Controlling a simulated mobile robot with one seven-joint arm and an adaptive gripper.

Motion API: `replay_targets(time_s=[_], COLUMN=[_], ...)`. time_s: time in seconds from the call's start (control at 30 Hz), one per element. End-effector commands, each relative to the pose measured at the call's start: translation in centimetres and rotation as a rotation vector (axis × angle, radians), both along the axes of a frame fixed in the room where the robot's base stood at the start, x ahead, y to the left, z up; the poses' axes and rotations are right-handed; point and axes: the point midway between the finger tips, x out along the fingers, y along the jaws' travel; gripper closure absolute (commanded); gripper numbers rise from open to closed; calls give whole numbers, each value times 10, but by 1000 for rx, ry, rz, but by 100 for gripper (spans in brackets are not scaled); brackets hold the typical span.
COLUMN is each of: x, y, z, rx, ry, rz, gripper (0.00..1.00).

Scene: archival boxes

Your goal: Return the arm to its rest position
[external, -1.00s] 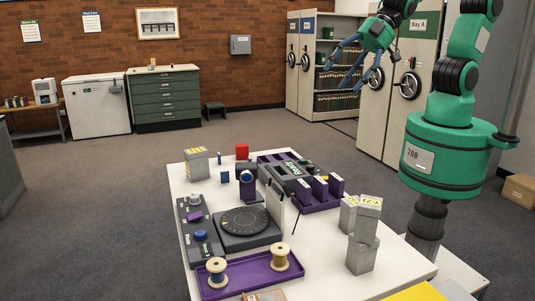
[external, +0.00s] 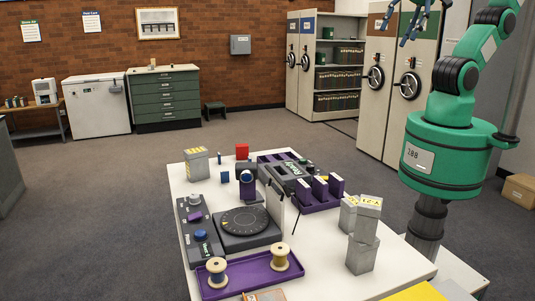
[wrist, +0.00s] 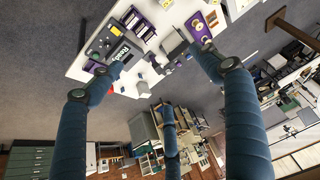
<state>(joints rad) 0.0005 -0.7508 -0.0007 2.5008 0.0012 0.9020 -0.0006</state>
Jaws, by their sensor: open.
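My gripper (external: 412,22) is at the top edge of the external view, partly cut off, with its blue fingers hanging down in front of the tall storage bays. My green arm rises from its base at the right. In the wrist view my gripper (wrist: 157,62) has its blue fingers spread wide and nothing between them. It is well away from the white table (external: 315,257), which shows at the top of the wrist view (wrist: 78,68).
The table holds a dark turntable (external: 243,222), a purple tray (external: 251,274) with two spools, a purple rack (external: 322,198) and grey boxes (external: 362,254). Storage bays (external: 402,90) stand behind. The floor left of the table is clear.

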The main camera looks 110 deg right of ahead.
Motion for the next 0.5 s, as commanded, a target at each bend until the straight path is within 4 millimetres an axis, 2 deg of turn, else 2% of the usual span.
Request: replay_targets(time_s=[0.27, 0.5], x=[1, 1], y=[0, 0], z=[-4, -31], rx=[-1, -1], ry=[-1, -1], rz=[0, 0], gripper=[22, 22])
